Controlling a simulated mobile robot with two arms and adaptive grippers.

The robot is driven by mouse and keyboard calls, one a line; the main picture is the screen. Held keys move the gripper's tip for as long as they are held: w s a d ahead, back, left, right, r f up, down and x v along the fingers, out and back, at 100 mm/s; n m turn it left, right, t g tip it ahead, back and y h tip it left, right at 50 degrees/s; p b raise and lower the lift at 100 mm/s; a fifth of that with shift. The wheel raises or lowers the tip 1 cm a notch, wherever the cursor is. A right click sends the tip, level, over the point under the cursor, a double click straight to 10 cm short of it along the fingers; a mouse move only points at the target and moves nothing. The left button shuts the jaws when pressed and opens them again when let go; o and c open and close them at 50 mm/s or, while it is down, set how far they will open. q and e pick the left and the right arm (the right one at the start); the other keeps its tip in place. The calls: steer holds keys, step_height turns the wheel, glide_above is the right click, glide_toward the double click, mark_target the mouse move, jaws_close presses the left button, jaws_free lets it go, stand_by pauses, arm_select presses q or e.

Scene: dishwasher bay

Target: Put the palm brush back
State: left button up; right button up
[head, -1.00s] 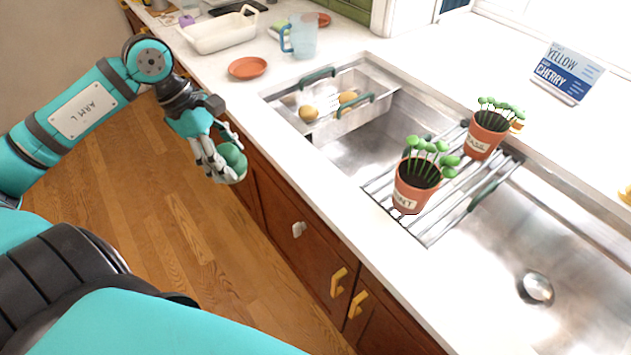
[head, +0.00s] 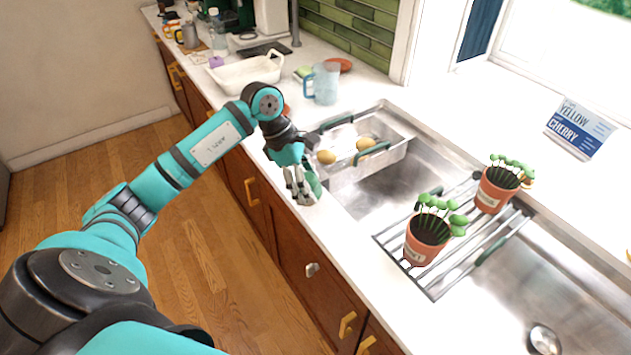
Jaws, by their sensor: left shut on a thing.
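My left gripper (head: 303,192) is above the front edge of the white counter, just left of the sink. It is shut on a green, rounded thing that looks like the palm brush (head: 314,183). The fingers and wrist hide much of the brush, and its bristles cannot be made out. My right gripper is not in view.
Two potted seedlings (head: 425,243) (head: 494,193) stand on the roll-out rack.

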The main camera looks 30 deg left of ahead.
mark_target(315, 191)
arm_select(q)
steer(key=shift+w+d, duration=0.25)
steer(key=shift+w, duration=0.25)
steer(key=shift+w+d, duration=0.2)
steer(key=shift+w, duration=0.3)
steer(key=shift+f+p, duration=1.1)
steer(key=shift+f, duration=0.75)
steer(key=shift+f+b, duration=0.15)
steer(key=shift+b, duration=0.15)
steer(key=o, duration=1.2)
